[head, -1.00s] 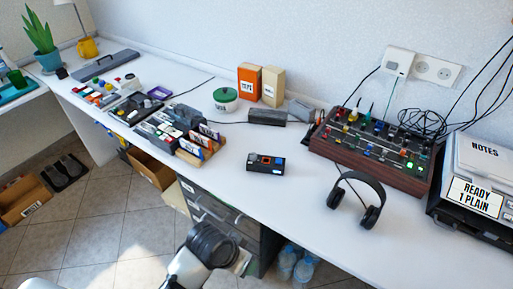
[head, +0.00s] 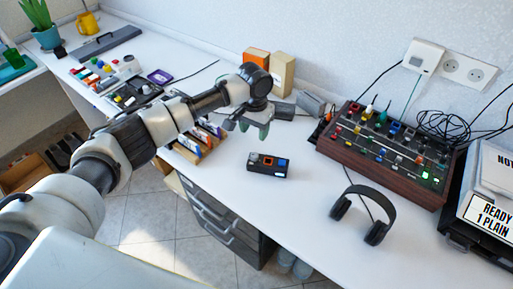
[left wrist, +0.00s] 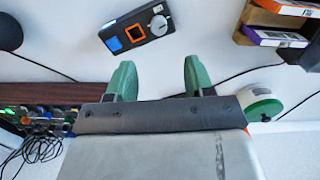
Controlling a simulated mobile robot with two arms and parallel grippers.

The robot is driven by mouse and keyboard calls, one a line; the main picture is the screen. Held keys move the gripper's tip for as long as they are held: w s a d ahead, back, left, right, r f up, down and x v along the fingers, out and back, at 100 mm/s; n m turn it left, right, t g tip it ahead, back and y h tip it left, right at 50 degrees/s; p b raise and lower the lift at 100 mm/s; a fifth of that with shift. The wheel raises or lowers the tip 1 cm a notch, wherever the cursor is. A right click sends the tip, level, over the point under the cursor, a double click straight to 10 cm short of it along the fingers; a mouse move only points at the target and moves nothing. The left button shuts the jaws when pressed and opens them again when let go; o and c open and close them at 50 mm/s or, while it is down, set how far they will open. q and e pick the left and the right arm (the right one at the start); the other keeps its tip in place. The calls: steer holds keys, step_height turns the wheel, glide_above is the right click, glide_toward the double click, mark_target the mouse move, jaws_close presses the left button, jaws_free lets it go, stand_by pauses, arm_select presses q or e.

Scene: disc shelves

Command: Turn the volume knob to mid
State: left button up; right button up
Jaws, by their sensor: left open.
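A small black device (head: 269,167) with an orange-framed square and a blue square lies on the white table. It also shows in the left wrist view (left wrist: 138,28), at the top. Its round pale knob (left wrist: 159,23) is at the end nearer the open box of discs, and shows small in the head view (head: 254,158). My left gripper (head: 254,130), with green fingers, is above the table, behind the device in the head view. Its fingers (left wrist: 157,72) are apart with only bare table between them, not touching the device. The knob's exact setting is too small to tell. My right gripper is not in view.
Black headphones (head: 376,232) lie right of the device. A wood-sided mixer panel (head: 370,160) stands at the back right. Boxes (head: 281,73) stand behind my gripper. Disc cases (head: 188,148) stand on the left. The table in front of the device is clear.

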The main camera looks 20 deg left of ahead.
mark_target(254, 154)
arm_select(q)
step_height(254, 154, down, 10)
steer(key=shift+s+f, duration=0.1)
steer(key=shift+f, duration=0.15)
steer(key=c, duration=0.9)
